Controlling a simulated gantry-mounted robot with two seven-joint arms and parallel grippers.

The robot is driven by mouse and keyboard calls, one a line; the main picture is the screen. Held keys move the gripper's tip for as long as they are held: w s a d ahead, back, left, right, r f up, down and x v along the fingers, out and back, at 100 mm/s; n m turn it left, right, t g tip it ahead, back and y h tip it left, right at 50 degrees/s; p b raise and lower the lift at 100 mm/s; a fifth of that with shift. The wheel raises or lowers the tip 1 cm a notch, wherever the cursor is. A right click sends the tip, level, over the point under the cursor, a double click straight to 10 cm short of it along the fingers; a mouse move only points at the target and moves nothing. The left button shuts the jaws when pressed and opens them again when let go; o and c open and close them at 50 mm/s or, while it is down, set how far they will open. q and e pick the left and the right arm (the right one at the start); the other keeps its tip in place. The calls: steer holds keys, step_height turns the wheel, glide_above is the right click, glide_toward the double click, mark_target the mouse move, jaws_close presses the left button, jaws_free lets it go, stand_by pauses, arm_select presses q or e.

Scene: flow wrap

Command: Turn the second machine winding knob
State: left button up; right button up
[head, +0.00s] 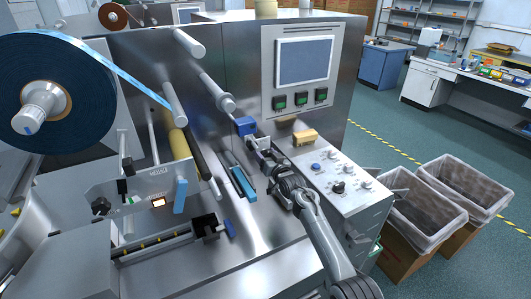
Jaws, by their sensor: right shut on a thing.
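A blue block-shaped knob (245,125) sits on the steel front of the machine, below and left of its screen. My right gripper (258,142) reaches up to it from the lower right and is shut on it. The gripper partly hides the knob's lower right side and the place where it is mounted. My left gripper is not in view.
A large blue film roll (75,85) hangs at the left, its film running over steel rollers. A control panel (350,205) with small knobs lies right of my right arm. A yellow block (305,137) sits near the gripper. Lined bins (430,205) stand on the floor.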

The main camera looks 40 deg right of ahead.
steer(key=m, duration=0.2)
steer(key=m+p, duration=0.1)
steer(key=shift+r+m, duration=0.2)
steer(key=shift+m, duration=0.8)
steer(key=o, duration=1)
steer(key=shift+o, duration=0.2)
steer(key=shift+f, duration=0.1)
steer(key=shift+s, duration=0.15)
